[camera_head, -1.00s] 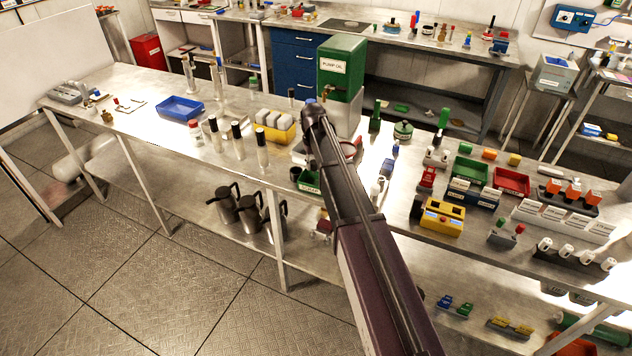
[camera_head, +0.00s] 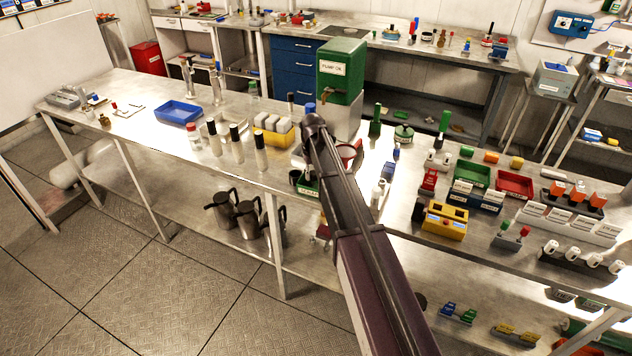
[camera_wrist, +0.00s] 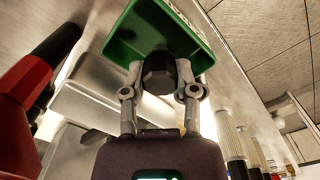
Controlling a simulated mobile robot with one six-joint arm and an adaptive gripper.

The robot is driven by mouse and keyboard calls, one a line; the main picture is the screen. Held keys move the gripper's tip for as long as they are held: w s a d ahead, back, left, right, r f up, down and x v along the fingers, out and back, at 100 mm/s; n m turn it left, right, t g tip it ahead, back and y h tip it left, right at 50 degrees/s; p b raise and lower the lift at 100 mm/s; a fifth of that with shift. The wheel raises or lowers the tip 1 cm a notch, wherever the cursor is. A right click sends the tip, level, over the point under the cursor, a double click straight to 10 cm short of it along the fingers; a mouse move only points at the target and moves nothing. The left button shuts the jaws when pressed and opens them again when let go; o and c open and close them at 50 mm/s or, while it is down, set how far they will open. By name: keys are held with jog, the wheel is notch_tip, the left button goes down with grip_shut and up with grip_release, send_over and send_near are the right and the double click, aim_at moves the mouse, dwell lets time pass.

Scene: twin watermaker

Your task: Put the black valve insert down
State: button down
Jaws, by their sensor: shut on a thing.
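The black valve insert (camera_wrist: 158,73) is a dark, faceted piece between the two fingers of my gripper (camera_wrist: 160,82) in the wrist view. The fingers are shut on its sides. Just beyond it is a green tray (camera_wrist: 150,32) with a white label on its far side. The insert overlaps the tray's near part in the picture; I cannot tell whether it touches the tray floor. In the head view the green tray (camera_head: 309,191) shows in part beside my arm. My arm hides the gripper and the insert there.
A green pump oil tank (camera_head: 341,62) stands behind my arm. Dark-capped bottles (camera_head: 236,146) and a yellow holder (camera_head: 272,138) are to the left. A yellow box (camera_head: 444,221) is to the right. A red and black object (camera_wrist: 35,85) is close at left in the wrist view.

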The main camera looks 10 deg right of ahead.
aim_at(313, 172)
jog(key=shift+f+b, duration=0.9)
jog(key=shift+f, duration=0.3)
jog(key=shift+f, duration=0.2)
jog(key=shift+c, duration=1.9)
grip_release()
jog(key=shift+r, duration=0.1)
jog(key=shift+r, duration=0.1)
notch_tip(313, 172, up, 12)
jog(key=p, duration=1.2)
jog(key=shift+s, duration=0.15)
jog(key=s+d+m, duration=0.1)
jog(key=s+m, duration=0.1)
jog(key=s, duration=2.6)
jog(key=shift+s, duration=0.4)
